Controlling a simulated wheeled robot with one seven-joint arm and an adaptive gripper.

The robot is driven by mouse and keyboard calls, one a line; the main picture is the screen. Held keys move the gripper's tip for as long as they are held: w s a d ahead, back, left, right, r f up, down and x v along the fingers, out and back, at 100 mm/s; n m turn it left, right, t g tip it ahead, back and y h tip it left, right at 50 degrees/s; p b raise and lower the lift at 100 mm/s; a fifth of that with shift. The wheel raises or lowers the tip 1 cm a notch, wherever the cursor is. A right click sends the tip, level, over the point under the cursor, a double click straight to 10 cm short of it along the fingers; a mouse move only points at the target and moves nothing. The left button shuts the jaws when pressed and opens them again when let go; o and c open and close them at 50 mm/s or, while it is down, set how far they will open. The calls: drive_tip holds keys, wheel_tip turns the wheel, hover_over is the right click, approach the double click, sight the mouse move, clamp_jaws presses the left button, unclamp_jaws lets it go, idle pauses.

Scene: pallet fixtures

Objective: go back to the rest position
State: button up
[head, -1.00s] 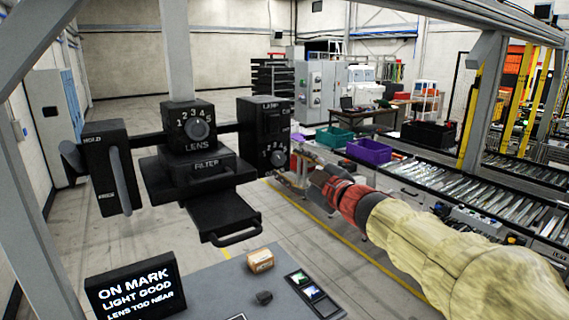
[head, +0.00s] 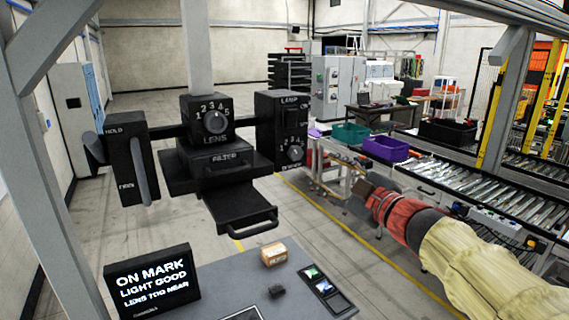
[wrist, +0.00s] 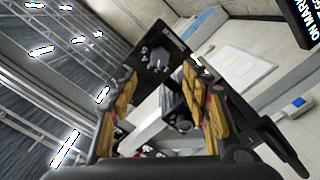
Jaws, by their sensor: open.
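My gripper (head: 335,156) is in the right half of the head view, at the end of my red and cream arm. It is just right of the lamp box (head: 280,128) and its lower dial (head: 294,153), apart from them. In the wrist view the two yellow-brown padded fingers of my gripper (wrist: 160,105) stand wide apart with nothing held between them. A black box with a numbered dial (wrist: 157,60) shows beyond the fingers. The head view also shows the lens dial (head: 215,121), the filter drawer (head: 238,212) and the hold lever (head: 140,170).
A grey table (head: 225,285) below carries a screen (head: 152,282) reading "ON MARK, LIGHT GOOD, LENS TOO NEAR", a small carton (head: 273,255) and a dark block (head: 277,291). A conveyor (head: 480,195) and purple bin (head: 384,149) stand to the right. Open floor lies behind.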

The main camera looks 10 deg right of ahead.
drive_tip(key=s+d+f+m+g+h, duration=0.25)
drive_tip(key=d+f+m+h, duration=0.6)
drive_tip(key=d, duration=0.55)
drive_tip(key=s+d+f+m+g+h+b, duration=0.1)
drive_tip(key=s+f+m+g+h+b, duration=0.25)
drive_tip(key=s+f, duration=0.5)
drive_tip(key=s+a+f+g+y+b, duration=0.2)
drive_tip(key=s+a+f+b, duration=0.4)
drive_tip(key=f, duration=0.4)
drive_tip(key=s+a+f+g+y+b, duration=0.1)
drive_tip(key=s+a+f+y+b, duration=0.1)
drive_tip(key=s+a+f+b, duration=0.4)
drive_tip(key=s+a+f+g+y+b, duration=0.2)
drive_tip(key=s+a+f+b, duration=0.4)
drive_tip(key=f, duration=0.9)
drive_tip(key=shift+s+a+m+g+b, duration=0.3)
drive_tip(key=shift+a+b, duration=0.1)
drive_tip(key=shift+b, duration=0.1)
